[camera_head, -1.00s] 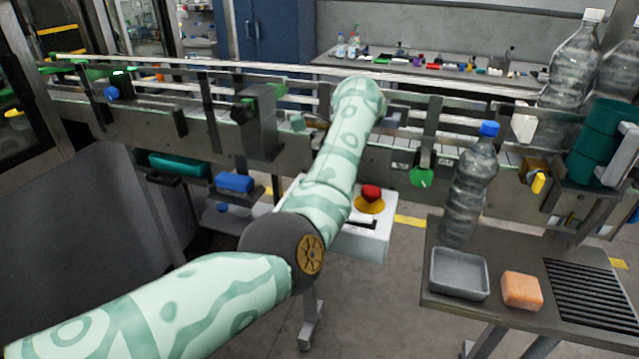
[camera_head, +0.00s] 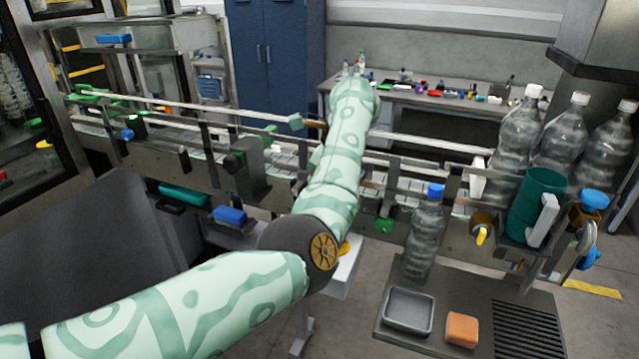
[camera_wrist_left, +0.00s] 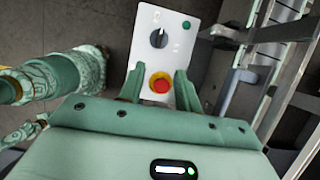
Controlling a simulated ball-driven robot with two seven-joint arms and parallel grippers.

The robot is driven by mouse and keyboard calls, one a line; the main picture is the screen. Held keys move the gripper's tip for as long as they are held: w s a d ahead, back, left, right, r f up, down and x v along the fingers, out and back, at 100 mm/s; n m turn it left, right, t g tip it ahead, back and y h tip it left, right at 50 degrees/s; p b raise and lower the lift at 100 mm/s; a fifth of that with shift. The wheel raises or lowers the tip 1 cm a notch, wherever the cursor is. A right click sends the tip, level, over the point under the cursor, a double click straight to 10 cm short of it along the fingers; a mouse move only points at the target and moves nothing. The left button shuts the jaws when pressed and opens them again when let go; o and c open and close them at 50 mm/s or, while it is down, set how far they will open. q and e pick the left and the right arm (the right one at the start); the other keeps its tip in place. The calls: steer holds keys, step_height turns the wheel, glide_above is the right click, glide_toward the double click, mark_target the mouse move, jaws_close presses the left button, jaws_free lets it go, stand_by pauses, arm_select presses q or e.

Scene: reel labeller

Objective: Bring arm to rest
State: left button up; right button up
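My left arm (camera_head: 335,165) reaches in from the lower left in the head view, over the conveyor; its gripper is hidden there behind the wrist. In the left wrist view my left gripper (camera_wrist_left: 158,84) has its two green fingers apart with nothing between them. Beyond the fingertips is a white control box (camera_wrist_left: 152,58) with a red button on a yellow collar (camera_wrist_left: 160,84), a black rotary knob (camera_wrist_left: 158,38) and a green button (camera_wrist_left: 186,25). In the head view the box (camera_head: 345,272) is mostly behind my arm. My right gripper is in neither view.
The conveyor (camera_head: 180,140) with rails runs across behind my arm. A side table (camera_head: 470,345) at lower right bears a blue-capped bottle (camera_head: 424,240), a grey tray (camera_head: 408,312) and an orange block (camera_head: 462,329). Large bottles (camera_head: 515,135) and a green cylinder (camera_head: 537,200) stand right.

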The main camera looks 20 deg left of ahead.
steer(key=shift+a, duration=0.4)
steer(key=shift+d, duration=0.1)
